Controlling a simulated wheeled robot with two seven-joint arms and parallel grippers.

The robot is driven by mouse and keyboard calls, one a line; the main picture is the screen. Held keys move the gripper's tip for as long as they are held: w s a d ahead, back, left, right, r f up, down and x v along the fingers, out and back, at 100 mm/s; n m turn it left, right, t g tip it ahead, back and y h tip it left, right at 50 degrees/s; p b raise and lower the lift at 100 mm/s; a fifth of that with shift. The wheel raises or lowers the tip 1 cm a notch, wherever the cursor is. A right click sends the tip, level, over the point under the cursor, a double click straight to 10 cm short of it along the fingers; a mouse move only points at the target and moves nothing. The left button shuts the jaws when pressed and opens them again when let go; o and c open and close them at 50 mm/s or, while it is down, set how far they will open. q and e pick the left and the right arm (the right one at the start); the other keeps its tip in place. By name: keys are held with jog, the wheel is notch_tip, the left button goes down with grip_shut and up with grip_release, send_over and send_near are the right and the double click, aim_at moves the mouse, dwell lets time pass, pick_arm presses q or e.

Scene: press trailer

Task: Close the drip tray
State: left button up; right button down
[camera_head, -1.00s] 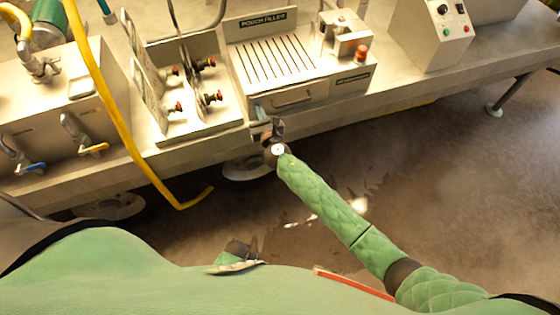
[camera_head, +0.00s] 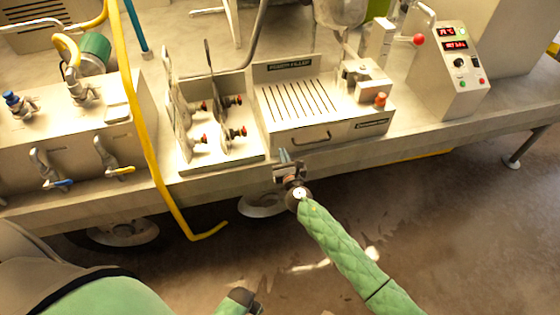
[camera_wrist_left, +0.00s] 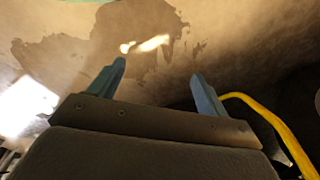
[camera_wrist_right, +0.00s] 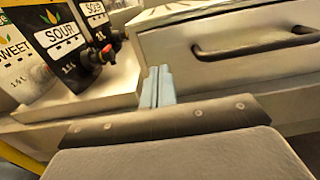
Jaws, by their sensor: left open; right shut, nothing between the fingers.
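The drip tray front (camera_head: 290,139) is a pale metal panel with a dark bar handle, below the slotted top of the pouch filler (camera_head: 297,98). The right wrist view shows the panel (camera_wrist_right: 220,68) and handle close up at the right; I cannot tell how far the tray stands out. My right gripper (camera_head: 284,156) is shut and empty, just in front of the panel's lower left corner; its fingers (camera_wrist_right: 158,86) point toward the machine, left of the handle. Contact is unclear. My left gripper (camera_wrist_left: 160,70) is open and empty over the floor, low and away from the tray.
Pouches in a rack (camera_head: 213,140) with red-and-black taps stand left of the filler. A yellow hose (camera_head: 150,160) hangs over the counter edge and also shows in the left wrist view (camera_wrist_left: 272,120). A control box (camera_head: 452,75) stands at the right. The floor in front is clear.

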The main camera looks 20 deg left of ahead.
pick_arm(q)
jog(key=r, duration=0.1)
jog(key=d+r+b, duration=0.1)
jog(key=r, duration=0.1)
jog(key=r+b, duration=0.1)
jog(key=r, duration=0.1)
jog(key=shift+w+d+r, duration=0.1)
jog(key=shift+d+r, duration=0.05)
jog(key=shift+d, duration=0.1)
pick_arm(e)
jog(key=v, duration=1)
jog(key=shift+s+d, duration=0.2)
jog(key=shift+s, duration=0.05)
